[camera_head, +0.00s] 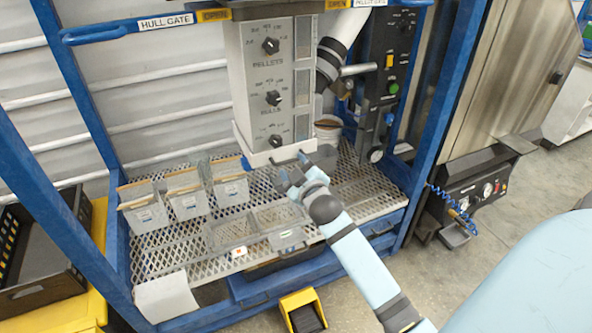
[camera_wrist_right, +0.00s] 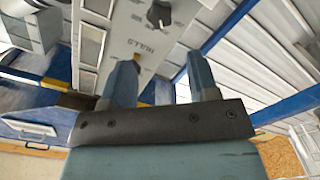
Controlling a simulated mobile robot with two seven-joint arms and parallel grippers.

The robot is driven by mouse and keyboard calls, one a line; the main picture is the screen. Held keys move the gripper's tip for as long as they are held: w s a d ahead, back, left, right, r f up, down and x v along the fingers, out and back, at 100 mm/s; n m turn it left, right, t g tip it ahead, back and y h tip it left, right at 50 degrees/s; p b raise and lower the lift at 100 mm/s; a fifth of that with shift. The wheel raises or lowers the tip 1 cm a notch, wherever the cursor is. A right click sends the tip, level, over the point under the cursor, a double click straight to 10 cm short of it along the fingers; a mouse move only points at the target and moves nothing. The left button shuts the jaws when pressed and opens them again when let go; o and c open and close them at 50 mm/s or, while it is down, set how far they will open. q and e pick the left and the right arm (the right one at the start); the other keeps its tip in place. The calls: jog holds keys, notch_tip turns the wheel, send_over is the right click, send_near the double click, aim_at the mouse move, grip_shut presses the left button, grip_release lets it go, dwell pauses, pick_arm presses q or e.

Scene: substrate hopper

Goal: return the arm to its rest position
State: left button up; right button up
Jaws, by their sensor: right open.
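My right arm reaches in from the lower right in the head view. Its gripper (camera_head: 288,178) is in front of the lower end of the grey hopper panel (camera_head: 270,85), above the mesh shelf. In the right wrist view the two fingers of the right gripper (camera_wrist_right: 162,85) stand apart with nothing between them. The panel with its black knob (camera_wrist_right: 158,14) shows beyond the fingers. Whether the fingertips touch the panel's lower edge cannot be told. My left gripper is not in view.
Three small bins (camera_head: 185,193) stand at the left on the mesh shelf (camera_head: 190,240). A clear divided tray (camera_head: 232,233) lies at the shelf's middle. Blue frame posts (camera_head: 437,85) bound the station. A yellow pedal (camera_head: 303,310) is on the floor. A black control box (camera_head: 390,60) hangs at right.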

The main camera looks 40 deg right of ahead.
jog(key=shift+s+a, duration=0.1)
jog(key=shift+s, duration=0.2)
dwell(0.4)
jog(key=s+a+f+m+g+y+p, duration=0.1)
jog(key=s+a+f+g+y+p, duration=0.2)
jog(key=s+a, duration=0.7)
jog(key=s+a+f+m+g+y+p, duration=0.1)
jog(key=s+a+f+g+y+p, duration=0.2)
jog(key=s+a+f+p, duration=0.5)
jog(key=s+a+f+y, duration=0.1)
jog(key=s+a, duration=0.1)
jog(key=s, duration=0.5)
jog(key=shift+a+y, duration=0.3)
jog(key=shift+c, duration=0.4)
